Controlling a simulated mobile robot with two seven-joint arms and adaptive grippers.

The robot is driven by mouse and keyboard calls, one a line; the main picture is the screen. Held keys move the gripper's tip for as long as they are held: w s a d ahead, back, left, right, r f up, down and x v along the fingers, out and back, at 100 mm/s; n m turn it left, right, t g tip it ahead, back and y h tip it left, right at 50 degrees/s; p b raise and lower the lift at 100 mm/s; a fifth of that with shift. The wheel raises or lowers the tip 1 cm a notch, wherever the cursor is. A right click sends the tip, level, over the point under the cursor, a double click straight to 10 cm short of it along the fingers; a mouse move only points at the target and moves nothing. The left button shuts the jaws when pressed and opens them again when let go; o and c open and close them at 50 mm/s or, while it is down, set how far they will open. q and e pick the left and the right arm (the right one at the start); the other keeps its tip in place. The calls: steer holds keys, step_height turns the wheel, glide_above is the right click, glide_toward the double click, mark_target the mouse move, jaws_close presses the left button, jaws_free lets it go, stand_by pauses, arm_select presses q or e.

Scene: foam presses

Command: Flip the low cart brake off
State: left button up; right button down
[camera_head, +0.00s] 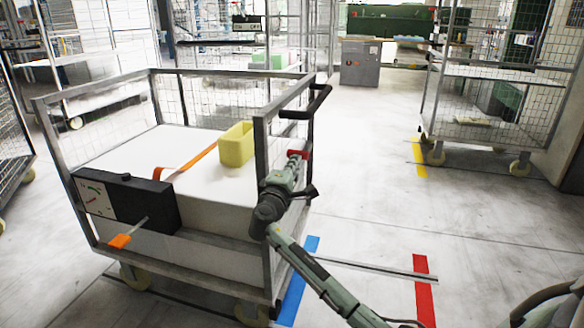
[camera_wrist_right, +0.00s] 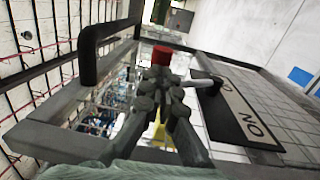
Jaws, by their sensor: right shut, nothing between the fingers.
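The low cart (camera_head: 185,233) is a grey metal frame with mesh sides, at left in the head view. In the right wrist view, a dark plate with a pale label (camera_wrist_right: 238,110) reading "ON" is on the cart's side, with a short black-and-metal lever (camera_wrist_right: 207,82) in front of it. A red tip (camera_wrist_right: 162,52) shows just beyond my fingers; it also shows in the head view (camera_head: 298,154). My right gripper (camera_head: 293,168) is shut and empty at the cart's right end, below the black push handle (camera_head: 307,103). I cannot tell whether it touches the red tip. My left gripper is not in view.
A white block (camera_head: 165,150) fills the cart, with a yellow bin (camera_head: 237,145) on top. A black dial box (camera_head: 125,200) with an orange-tipped lever (camera_head: 120,241) is at the front. Another mesh cart (camera_head: 480,130) stands at right. Floor between the carts is clear.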

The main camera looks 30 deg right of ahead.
mark_target(297, 153)
stand_by(0.4)
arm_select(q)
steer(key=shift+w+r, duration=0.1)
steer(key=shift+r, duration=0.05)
arm_select(e)
steer(key=shift+w+d+r, duration=0.3)
steer(key=shift+r, duration=0.1)
steer(key=shift+w+d+r, duration=0.5)
steer(key=shift+d+r, duration=0.1)
steer(key=shift+w+d+r+b, duration=0.4)
steer(key=shift+w+d+r, duration=0.35)
steer(key=shift+w+d, duration=0.3)
arm_select(q)
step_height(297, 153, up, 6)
steer(key=b, duration=0.2)
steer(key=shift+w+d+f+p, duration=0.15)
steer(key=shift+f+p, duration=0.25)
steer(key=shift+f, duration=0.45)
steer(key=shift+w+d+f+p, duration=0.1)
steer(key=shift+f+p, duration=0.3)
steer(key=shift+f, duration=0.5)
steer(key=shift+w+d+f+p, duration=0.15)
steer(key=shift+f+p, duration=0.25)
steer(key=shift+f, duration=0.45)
arm_select(e)
steer(key=w+d+g+y, duration=0.1)
steer(key=w+d, duration=0.5)
steer(key=d, duration=0.2)
steer(key=shift+w+r, duration=0.15)
steer(key=shift+w, duration=0.1)
